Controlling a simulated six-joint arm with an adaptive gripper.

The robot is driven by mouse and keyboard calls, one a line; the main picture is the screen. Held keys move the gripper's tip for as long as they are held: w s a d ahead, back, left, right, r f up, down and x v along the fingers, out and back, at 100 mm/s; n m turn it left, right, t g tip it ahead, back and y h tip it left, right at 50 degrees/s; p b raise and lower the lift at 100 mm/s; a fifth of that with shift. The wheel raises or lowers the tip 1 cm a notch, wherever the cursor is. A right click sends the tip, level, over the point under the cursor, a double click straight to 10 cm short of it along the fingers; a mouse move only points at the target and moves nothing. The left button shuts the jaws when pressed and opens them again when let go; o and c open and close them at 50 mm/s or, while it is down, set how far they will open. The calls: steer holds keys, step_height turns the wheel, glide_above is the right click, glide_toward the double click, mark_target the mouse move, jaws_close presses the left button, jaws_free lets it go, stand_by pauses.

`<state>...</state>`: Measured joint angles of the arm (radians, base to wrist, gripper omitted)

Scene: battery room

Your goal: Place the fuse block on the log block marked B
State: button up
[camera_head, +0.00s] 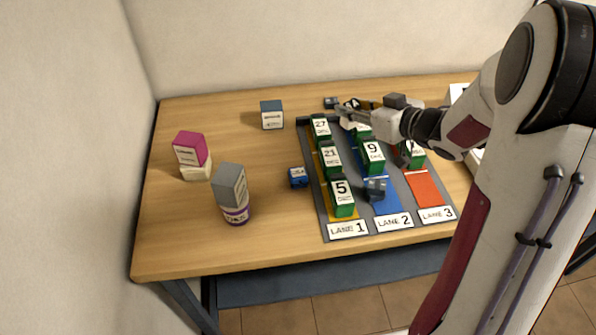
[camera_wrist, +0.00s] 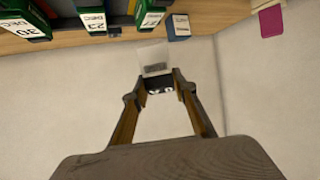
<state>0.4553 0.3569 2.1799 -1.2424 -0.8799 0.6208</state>
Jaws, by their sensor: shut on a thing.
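My gripper (camera_head: 347,112) reaches in from the right over the far side of the table, behind the lane mat. In the wrist view its two fingers (camera_wrist: 160,80) are closed on a small block (camera_wrist: 155,57) with a pale face and grey label, which I take for the fuse block. A small dark piece (camera_head: 332,102) shows at the gripper's tip in the head view; I cannot tell if it is the same block. A dark blue block (camera_head: 271,119) with a white label stands left of the gripper, its top clear. It also shows in the wrist view (camera_wrist: 179,26). No letter B is readable.
The grey lane mat (camera_head: 315,205) holds several green date blocks (camera_head: 342,196). A small blue block (camera_head: 298,177) lies beside it. Wood between these is free.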

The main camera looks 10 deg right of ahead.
steer(key=s+a+n+g+y, duration=0.2)
steer(key=s+a+n+y, duration=0.1)
steer(key=a, duration=1)
steer(key=shift+s+a+r+n+g+y, duration=0.2)
steer(key=shift+s+r+n+g+y, duration=0.15)
steer(key=shift+s, duration=0.5)
steer(key=shift+f, duration=0.2)
glide_above(299, 173)
steer(key=shift+f, duration=2.8)
steer(key=shift+f, duration=2.05)
steer(key=shift+f, duration=0.2)
